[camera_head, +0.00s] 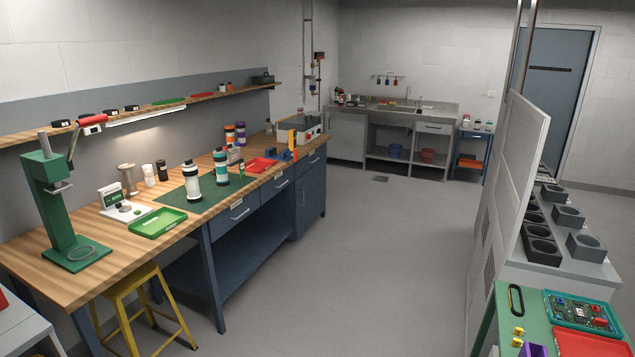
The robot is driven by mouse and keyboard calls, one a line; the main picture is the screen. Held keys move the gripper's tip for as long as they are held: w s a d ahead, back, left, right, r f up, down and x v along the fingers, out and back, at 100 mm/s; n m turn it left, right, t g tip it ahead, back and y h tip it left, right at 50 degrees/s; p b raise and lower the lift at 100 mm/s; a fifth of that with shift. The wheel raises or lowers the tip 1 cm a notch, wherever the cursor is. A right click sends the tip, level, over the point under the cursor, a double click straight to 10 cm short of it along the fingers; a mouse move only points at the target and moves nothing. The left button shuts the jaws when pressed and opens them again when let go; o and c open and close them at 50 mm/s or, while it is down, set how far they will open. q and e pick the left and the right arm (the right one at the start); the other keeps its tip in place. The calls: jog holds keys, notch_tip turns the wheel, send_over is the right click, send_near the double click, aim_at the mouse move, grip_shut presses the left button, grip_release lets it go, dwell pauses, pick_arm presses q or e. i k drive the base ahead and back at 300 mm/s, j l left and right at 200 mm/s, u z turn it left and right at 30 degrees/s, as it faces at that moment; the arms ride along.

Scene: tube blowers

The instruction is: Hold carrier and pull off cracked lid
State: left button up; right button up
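Two upright carrier-like cylinders stand on the dark green mat (172,200) on the wooden workbench. Two more cylinders, one purple and orange (229,135) and one similar (241,132), stand at the back of the bench. The view is too small to tell which lid is cracked. Neither of my grippers shows.
On the bench are a green press (52,205), a green tray (158,222), a white scale (122,211) and a red tray (261,165). A yellow stool (143,293) stands at its front. The floor (345,240) to the right is clear. A green table (508,310) is at lower right.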

aim_at(189, 164)
jog(key=i+l, duration=0.1)
jog(key=i, duration=2.4)
jog(key=i+l+u, duration=0.1)
jog(key=i+u, duration=0.4)
jog(key=i+l+u, duration=0.2)
jog(key=i+u, duration=0.25)
jog(key=i+l+u, duration=0.25)
jog(key=l+u, duration=0.25)
jog(key=i+l+u, duration=0.3)
jog(key=u, duration=0.2)
jog(key=i+l+u, duration=0.15)
jog(key=l+u, duration=0.3)
jog(key=l, duration=0.25)
